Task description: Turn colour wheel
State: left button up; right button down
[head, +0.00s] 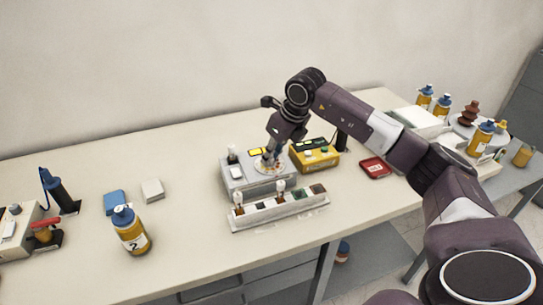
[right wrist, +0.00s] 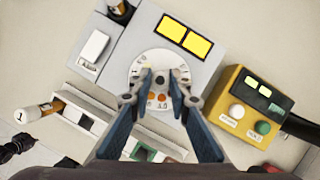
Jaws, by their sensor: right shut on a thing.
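The colour wheel (right wrist: 158,56) is a round white dial with small coloured spots and numbers. It sits on top of a grey instrument box (head: 236,183) on the table, and it also shows in the head view (head: 261,168). My right gripper (right wrist: 160,84) reaches down from above and is shut on the knob at the wheel's middle. The fingers cover part of the dial, so the setting cannot be read clearly. In the head view the right gripper (head: 270,155) stands over the wheel. My left gripper is not in view.
A yellow box with buttons (right wrist: 250,105) stands close on the right. A rack with small bottles (head: 285,208) stands in front. A numbered yellow bottle (head: 130,232) is at the left, a red tray (head: 375,168) at the right. The table's back is clear.

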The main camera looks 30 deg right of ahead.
jog(key=shift+r, duration=0.15)
jog(key=c, duration=1.8)
grip_release()
jog(key=v, duration=1.2)
jog(key=shift+s, duration=0.1)
